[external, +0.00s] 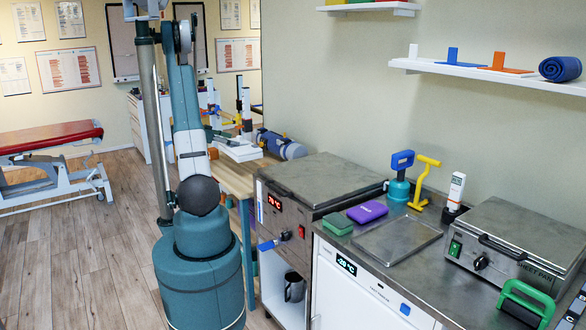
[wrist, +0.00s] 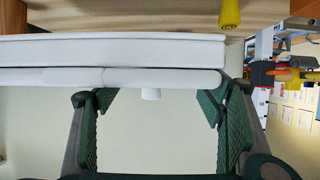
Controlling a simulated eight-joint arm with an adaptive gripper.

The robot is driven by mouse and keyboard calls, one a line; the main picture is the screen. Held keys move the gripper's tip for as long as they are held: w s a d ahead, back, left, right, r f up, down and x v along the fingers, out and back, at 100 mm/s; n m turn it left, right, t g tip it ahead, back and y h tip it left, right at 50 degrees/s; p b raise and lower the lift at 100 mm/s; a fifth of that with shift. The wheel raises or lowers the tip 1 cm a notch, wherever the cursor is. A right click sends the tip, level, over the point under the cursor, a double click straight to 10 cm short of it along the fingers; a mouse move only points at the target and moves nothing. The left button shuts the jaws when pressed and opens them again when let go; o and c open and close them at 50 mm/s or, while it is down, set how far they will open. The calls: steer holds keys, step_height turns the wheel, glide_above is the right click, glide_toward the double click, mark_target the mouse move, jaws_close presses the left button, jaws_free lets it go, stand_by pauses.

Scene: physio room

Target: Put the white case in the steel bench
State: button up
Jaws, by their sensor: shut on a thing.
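The white case (external: 240,151) is a flat white box at the wooden table behind my arm. In the wrist view the white case (wrist: 110,52) spans from the left edge to past the middle, with a seam along it and a small white knob. My gripper (external: 217,139) is shut on the case; its green ribbed fingers (wrist: 160,96) show below and against it in the wrist view. I cannot tell whether the case touches the table. The steel bench (external: 452,228) runs along the right wall, with its grey metal top partly covered by equipment.
A blue roll (external: 282,146) lies near the table.

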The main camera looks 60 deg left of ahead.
steer(key=shift+r, duration=0.1)
steer(key=w+a+r+n+g+y+p, duration=0.2)
steer(key=w+a+r+n+y+p, duration=0.45)
steer(key=a+r, duration=0.2)
steer(key=w+d+r+y+b, duration=0.1)
steer(key=w+d+r+b, duration=0.1)
steer(key=d+r, duration=0.4)
steer(key=w+d+r+n+b, duration=0.1)
steer(key=d+r, duration=0.6)
steer(key=d, duration=0.7)
steer(key=w+d+r+n+g+y+b, duration=0.1)
steer(key=w+d+r+b, duration=0.2)
steer(key=d+r, duration=0.4)
steer(key=w+d, duration=0.1)
steer(key=d, duration=0.1)
steer(key=shift+w+d+y, duration=0.35)
steer(key=shift+d, duration=0.05)
steer(key=shift+w, duration=0.1)
